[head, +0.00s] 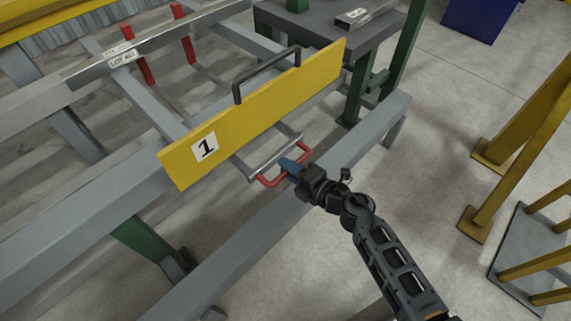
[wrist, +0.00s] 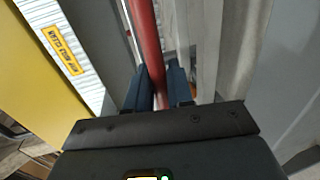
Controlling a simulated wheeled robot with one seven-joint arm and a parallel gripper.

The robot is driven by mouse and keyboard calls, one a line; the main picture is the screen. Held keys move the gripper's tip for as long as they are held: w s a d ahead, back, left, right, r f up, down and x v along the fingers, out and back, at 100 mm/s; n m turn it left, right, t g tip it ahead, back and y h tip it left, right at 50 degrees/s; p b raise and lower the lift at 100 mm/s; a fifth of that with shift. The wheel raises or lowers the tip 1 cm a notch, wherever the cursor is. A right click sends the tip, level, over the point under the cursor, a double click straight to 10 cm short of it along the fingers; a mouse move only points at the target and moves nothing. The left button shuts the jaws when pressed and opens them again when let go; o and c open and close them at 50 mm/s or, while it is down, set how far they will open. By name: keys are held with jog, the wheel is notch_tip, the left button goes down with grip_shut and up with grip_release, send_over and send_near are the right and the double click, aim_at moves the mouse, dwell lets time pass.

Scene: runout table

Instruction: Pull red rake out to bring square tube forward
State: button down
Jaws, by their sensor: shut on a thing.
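The red rake's handle (head: 270,181) sticks out under the yellow board, at the near side of the table. My gripper (head: 289,167) is shut on this handle. In the wrist view the red bar (wrist: 147,45) runs between my blue fingertips (wrist: 160,80). Two red uprights (head: 145,70) of the rake show beyond the board. The grey square tube (head: 95,68) with a lot label lies crosswise at these uprights, over the grey rails. I cannot tell whether the uprights touch it. The rake's middle is hidden by the board.
A yellow board (head: 262,112) marked 1, with a black handle (head: 267,72), stands across the rails above the rake handle. A grey beam (head: 290,205) runs along the table's near side. Yellow posts (head: 530,115) stand at the right. Open floor lies between.

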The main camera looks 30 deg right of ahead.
jog(key=f+p+v, duration=0.1)
jog(key=f+v, duration=0.2)
jog(key=v, duration=1.2)
jog(key=s+f+p+v, duration=0.1)
jog(key=f+v, duration=0.2)
jog(key=v, duration=1.3)
jog(key=shift+s+d+f, duration=0.35)
jog(key=shift+s, duration=0.1)
jog(key=c, duration=1.3)
grip_release()
jog(key=shift+c, duration=0.2)
jog(key=shift+o, duration=0.9)
jog(key=p+v, duration=0.1)
jog(key=v, duration=0.6)
jog(key=shift+s, duration=0.35)
jog(key=shift+r, duration=0.2)
